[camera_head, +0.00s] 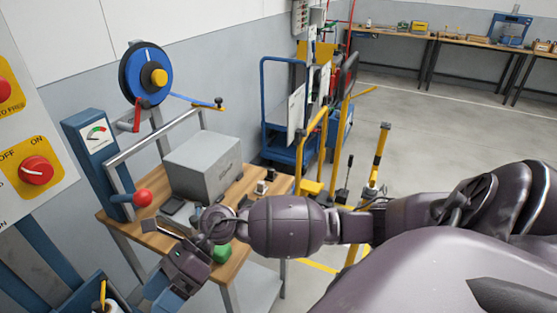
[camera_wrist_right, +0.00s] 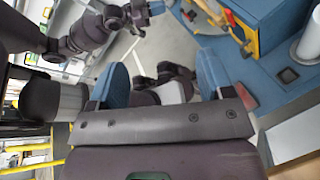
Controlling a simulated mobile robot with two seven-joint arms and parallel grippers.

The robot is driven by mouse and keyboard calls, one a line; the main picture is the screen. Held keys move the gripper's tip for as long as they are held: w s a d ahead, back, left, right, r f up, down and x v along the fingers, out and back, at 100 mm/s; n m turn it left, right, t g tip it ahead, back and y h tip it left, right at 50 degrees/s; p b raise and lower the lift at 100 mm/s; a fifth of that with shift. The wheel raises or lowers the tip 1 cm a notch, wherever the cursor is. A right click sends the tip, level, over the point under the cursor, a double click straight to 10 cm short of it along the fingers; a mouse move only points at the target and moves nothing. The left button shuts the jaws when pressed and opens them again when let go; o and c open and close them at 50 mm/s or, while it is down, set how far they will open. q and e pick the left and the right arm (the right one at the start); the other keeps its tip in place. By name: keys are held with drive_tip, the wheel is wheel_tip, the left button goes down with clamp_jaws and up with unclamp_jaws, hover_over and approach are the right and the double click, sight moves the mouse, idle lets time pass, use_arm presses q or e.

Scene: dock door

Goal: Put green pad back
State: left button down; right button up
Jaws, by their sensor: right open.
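The green pad (camera_head: 221,253) appears to be the green piece at the front of the wooden bench top, partly covered by my right wrist in the head view. My right gripper (camera_head: 168,290) hangs at the bench's front left, pointing down, to the left of the green piece. In the right wrist view its two blue fingers (camera_wrist_right: 162,82) are wide apart with nothing held between them. The green piece is not clearly seen there.
A grey box (camera_head: 203,165) and small items stand on the bench (camera_head: 245,237). A red-knobbed lever (camera_head: 142,197) juts out at its left. Yellow posts (camera_head: 380,155) stand beyond; open floor lies behind.

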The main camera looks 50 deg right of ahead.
drive_tip(key=w+d+m+t+h, duration=0.1)
drive_tip(key=d+m+t, duration=0.2)
drive_tip(key=m+t, duration=0.8)
drive_tip(key=w+d+m+t, duration=0.25)
drive_tip(key=m+t, duration=0.35)
drive_tip(key=m, duration=0.9)
drive_tip(key=s+d+f+m+h, duration=0.5)
drive_tip(key=d+f+m+h, duration=0.55)
drive_tip(key=m, duration=0.35)
drive_tip(key=s+d+f+m+g+h, duration=0.3)
drive_tip(key=s+d+f+m+g, duration=0.1)
drive_tip(key=s+f+m, duration=0.4)
drive_tip(key=shift+s+f, duration=0.35)
drive_tip(key=shift+f, duration=0.05)
